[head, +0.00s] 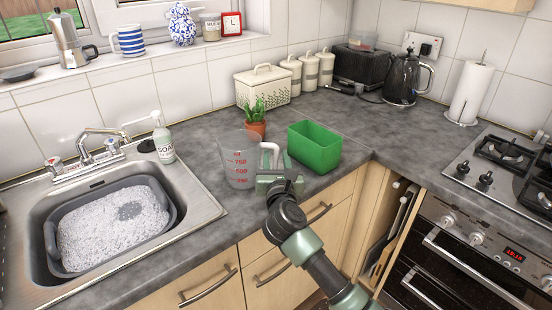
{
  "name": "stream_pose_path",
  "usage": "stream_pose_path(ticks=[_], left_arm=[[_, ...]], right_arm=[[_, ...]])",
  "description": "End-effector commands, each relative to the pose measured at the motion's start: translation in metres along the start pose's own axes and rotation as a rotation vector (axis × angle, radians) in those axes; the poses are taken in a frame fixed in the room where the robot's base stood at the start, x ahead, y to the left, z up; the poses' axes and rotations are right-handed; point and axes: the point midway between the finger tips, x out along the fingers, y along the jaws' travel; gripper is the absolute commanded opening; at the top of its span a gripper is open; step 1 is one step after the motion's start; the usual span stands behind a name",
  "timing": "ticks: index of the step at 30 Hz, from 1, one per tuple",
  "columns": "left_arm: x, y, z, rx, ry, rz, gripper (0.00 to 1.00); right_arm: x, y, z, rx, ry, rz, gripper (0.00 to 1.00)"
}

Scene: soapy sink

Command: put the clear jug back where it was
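The clear jug (238,166) with red measuring marks is upright at the counter's front part, right of the sink. Its pale handle (270,148) is on its right side. My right gripper (276,176) is at the handle, its green body covering the handle's lower part. Its fingertips are hidden, so I cannot tell whether it is shut on the handle. I also cannot tell whether the jug's base touches the counter. My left gripper is not in view.
A green open box (314,152) stands close right of my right gripper. A small potted cactus (254,122) is just behind the jug. The sink's grey basin (169,199) holds suds, with a soap bottle (163,143) behind. Counter (345,125) is clear behind the box.

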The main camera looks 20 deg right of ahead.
Motion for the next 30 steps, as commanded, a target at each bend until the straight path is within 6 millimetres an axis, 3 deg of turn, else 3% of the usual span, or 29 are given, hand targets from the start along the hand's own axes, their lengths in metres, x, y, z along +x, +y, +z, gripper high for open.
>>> stream_pose_path(ticks=[11, 14, 24, 30], left_arm=[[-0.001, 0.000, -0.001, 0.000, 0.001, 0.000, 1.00], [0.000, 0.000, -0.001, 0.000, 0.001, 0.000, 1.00], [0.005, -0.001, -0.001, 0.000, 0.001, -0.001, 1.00], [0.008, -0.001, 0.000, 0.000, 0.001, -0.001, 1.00]], right_arm=[[-0.003, 0.000, 0.002, 0.000, 0.001, 0.001, 0.36], [-0.016, 0.001, 0.001, 0.000, 0.001, 0.002, 0.36], [-0.088, 0.001, 0.001, 0.002, 0.001, 0.002, 0.36], [-0.114, 0.000, 0.002, 0.000, 0.000, 0.000, 0.36]])
